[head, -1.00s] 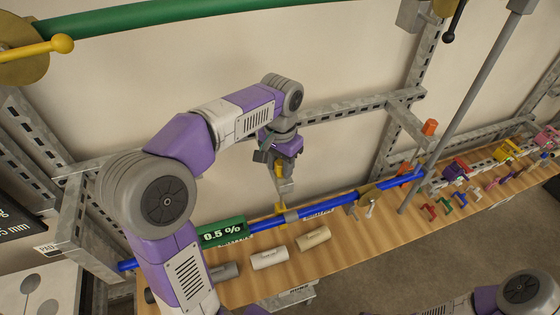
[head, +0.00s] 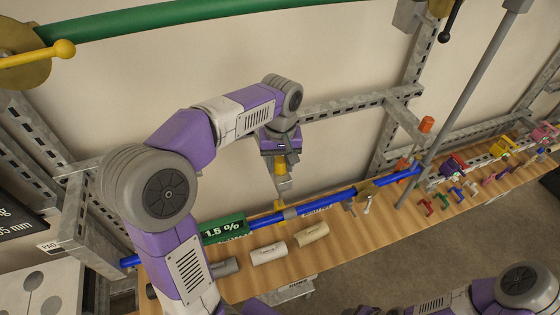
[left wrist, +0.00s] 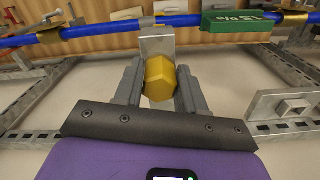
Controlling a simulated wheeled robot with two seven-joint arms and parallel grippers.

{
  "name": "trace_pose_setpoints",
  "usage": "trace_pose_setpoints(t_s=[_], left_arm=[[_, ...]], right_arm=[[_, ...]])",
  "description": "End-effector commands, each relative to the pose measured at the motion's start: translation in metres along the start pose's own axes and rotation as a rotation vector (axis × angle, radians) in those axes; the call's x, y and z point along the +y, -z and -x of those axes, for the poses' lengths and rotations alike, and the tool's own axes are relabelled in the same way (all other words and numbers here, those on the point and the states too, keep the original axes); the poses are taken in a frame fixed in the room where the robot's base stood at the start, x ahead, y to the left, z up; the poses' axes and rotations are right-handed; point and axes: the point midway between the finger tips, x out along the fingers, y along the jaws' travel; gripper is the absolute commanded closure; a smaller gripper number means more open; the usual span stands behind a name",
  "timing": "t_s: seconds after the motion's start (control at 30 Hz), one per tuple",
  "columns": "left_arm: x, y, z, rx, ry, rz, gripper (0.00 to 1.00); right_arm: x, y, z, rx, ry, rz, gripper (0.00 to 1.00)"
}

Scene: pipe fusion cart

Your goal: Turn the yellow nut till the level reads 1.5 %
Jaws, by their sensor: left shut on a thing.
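The yellow nut (left wrist: 160,78) is a hex head below the blue pipe in the left wrist view, in front of a grey metal bracket (left wrist: 157,41). My left gripper (left wrist: 158,88) is shut on it, with one grey finger on each side. The green level (head: 222,229) sits on the blue pipe (head: 330,198) and reads 1.5 %. It also shows in the left wrist view (left wrist: 240,21). My right arm shows at the bottom right, but its gripper is out of the picture.
A grey slanted pole (head: 468,95) and metal frame (head: 405,94) stand near the pipe's right end.

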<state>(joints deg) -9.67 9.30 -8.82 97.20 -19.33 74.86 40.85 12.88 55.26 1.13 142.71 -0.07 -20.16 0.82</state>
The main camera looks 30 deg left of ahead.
Motion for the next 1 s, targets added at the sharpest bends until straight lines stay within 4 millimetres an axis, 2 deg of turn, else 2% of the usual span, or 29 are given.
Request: trace_pose_setpoints(t_s=[0.57,0.6,0.7,0.73,1.0], left_arm=[[0.0005,0.0009,0.0016,0.005,-0.003,0.034,0.91],[0.0005,0.0009,0.0016,0.005,-0.003,0.034,0.57],[0.0004,0.0007,0.0013,0.004,-0.003,0.033,0.42],[0.0004,0.0006,0.0012,0.004,-0.002,0.033,0.39],[0.0004,0.0004,0.0014,0.002,-0.001,0.033,0.39]], right_arm=[[-0.0002,0.0,0.0007,0.0,0.0,0.0,0.39],[-0.0003,0.0,0.0007,0.0,0.0,0.0,0.39],[-0.0003,0.0,0.0007,0.0,0.0,0.0,0.39],[-0.0003,0.0,0.0006,0.0,0.0,0.0,0.39],[-0.0002,0.0,0.0006,0.0,0.0,0.0,0.39]])
